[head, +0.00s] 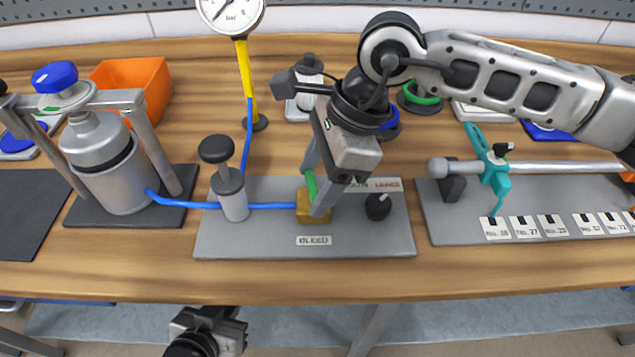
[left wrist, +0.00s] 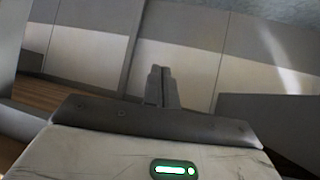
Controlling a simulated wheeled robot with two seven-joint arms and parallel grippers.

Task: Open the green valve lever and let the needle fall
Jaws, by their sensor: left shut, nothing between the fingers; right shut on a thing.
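The green valve lever (head: 311,186) stands on a brass valve block (head: 305,212) on the grey panel marked BLEED. My right gripper (head: 315,198) is over the block with its fingers around the lever, shut on it. The lever looks about upright; its top is partly hidden by the gripper. The pressure gauge (head: 231,12) is at the top, cut by the frame edge; its dark needle shows on the white dial. My left gripper (head: 212,318) is low, in front of the table. In the left wrist view its fingers (left wrist: 162,88) are together and empty.
A black-knobbed post (head: 232,190) on the panel joins a blue hose to a metal drum (head: 108,165) in a frame at left. A black knob (head: 378,206) is right of the block. A teal clamp (head: 494,172) on a rod stands further right. An orange bin (head: 138,86) is behind the drum.

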